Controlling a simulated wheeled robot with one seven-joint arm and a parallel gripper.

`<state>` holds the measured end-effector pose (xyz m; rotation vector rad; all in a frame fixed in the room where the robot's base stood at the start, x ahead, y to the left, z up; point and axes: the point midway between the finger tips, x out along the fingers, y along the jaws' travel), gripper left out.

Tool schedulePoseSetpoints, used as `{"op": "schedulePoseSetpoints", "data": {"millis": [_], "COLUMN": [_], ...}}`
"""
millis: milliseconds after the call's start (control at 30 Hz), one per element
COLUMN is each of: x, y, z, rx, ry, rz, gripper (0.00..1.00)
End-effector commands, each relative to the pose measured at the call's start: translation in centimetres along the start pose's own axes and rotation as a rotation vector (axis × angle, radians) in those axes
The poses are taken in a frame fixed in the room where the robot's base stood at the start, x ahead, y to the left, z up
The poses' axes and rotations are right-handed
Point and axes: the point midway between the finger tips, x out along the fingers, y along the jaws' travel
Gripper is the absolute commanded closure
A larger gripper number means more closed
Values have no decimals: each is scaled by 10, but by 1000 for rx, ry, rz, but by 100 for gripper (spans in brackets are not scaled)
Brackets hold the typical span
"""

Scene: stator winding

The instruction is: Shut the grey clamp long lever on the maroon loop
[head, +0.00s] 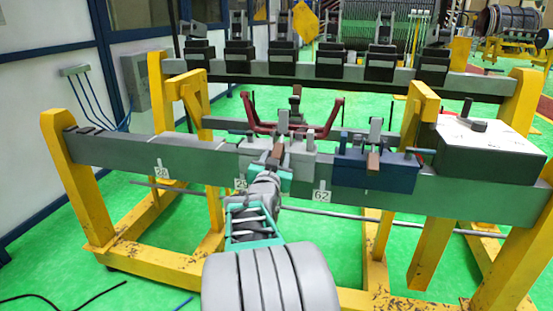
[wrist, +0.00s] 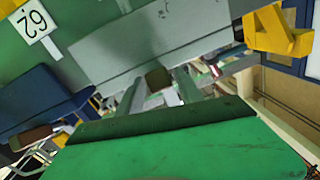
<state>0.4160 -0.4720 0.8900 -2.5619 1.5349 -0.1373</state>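The grey clamp (head: 302,160) sits on the long grey beam, left of the blue clamp. Its long lever ends in a brown grip (head: 277,151), which points toward me. The brown grip also shows in the wrist view (wrist: 158,78), between the two fingers. The maroon loop (head: 260,128) spans behind and above the grey clamp; where it meets the clamp is too small to tell. My gripper (head: 276,168) is at the front of the clamp. In the wrist view its fingers (wrist: 162,92) stand apart, one on each side of the grip, with gaps visible.
The blue clamp (head: 375,172) with its own brown grip stands close to the right. A grey box with a white top (head: 480,135) is farther right. Yellow posts (head: 75,180) carry the beam.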

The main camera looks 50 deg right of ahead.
Motion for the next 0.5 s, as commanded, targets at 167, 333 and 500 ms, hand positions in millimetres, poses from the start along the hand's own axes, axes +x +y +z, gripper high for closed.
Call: {"op": "schedulePoseSetpoints", "data": {"millis": [167,333,500], "x": [0,0,0], "y": [0,0,0], "z": [0,0,0], "rx": [0,0,0], "ry": [0,0,-1], "rz": [0,0,0], "gripper": [72,86,100]}}
